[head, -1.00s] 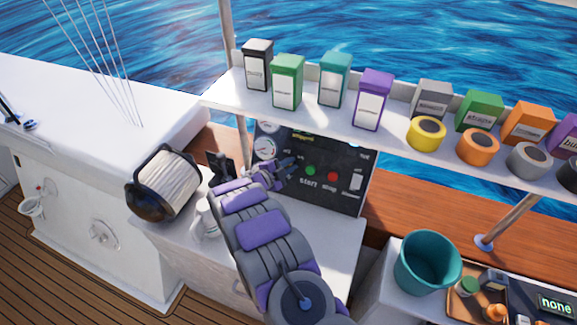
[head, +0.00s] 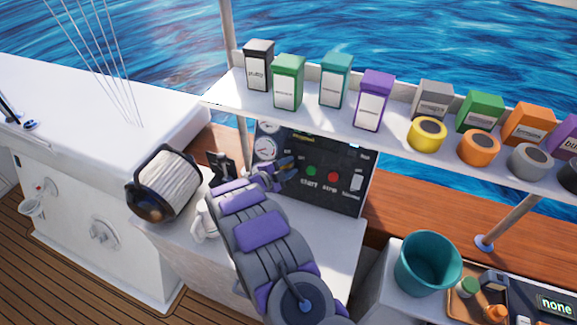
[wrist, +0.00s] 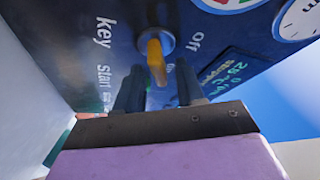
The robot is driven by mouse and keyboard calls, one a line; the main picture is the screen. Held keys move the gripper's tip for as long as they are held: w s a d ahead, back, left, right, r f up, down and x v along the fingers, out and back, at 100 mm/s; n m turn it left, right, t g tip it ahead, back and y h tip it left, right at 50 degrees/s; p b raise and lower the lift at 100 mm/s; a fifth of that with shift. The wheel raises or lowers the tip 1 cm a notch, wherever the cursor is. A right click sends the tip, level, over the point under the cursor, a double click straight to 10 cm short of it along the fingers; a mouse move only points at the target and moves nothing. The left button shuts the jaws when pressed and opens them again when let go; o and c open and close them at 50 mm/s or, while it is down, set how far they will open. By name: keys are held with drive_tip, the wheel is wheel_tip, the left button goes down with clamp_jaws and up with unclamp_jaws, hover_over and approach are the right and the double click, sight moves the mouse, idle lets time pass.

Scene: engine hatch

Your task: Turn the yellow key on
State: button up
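The yellow key (wrist: 155,57) sticks out of a round grey lock on the dark control panel (head: 330,192). In the wrist view, the word "key" is on its left and "off" on its right. My gripper (wrist: 160,78) is at the key, with one dark finger on each side of the key's outer end. A gap shows on the right of the key, so the fingers look open; whether the left finger touches it I cannot tell. In the head view, my gripper (head: 286,168) is in front of the panel and the key is hard to make out.
A white shelf (head: 222,97) with boxes and tape rolls hangs above the panel. A round white-and-black filter-like drum (head: 167,180) and a white mug (head: 203,221) stand left of my arm. A teal bucket (head: 427,265) stands at the right.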

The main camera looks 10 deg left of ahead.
drive_tip(key=v, duration=0.6)
drive_tip(key=shift+s+a+p, duration=0.3)
drive_tip(key=shift+p, duration=0.1)
